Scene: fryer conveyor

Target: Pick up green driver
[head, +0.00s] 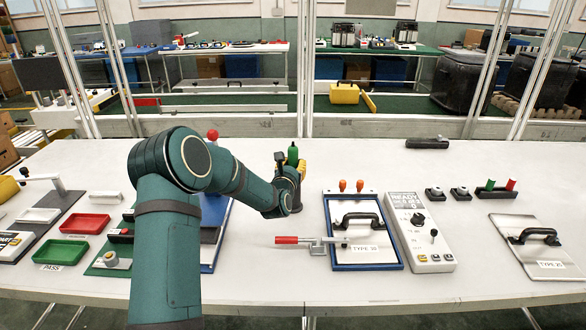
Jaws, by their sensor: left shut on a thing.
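The green driver (292,154) shows its green handle standing about upright at the end of my left arm, near the middle of the white table. My left gripper (290,167) is shut on the green driver. The driver's lower part is hidden by the gripper and wrist. I cannot tell whether its lower end touches anything. My right gripper is not in view.
A blue-framed TYPE 20 fixture (362,258) with a black handle and a grey control box (419,232) stand right of the arm. A red-handled clamp (308,242) lies in front. Red (85,223) and green trays (61,251) are left.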

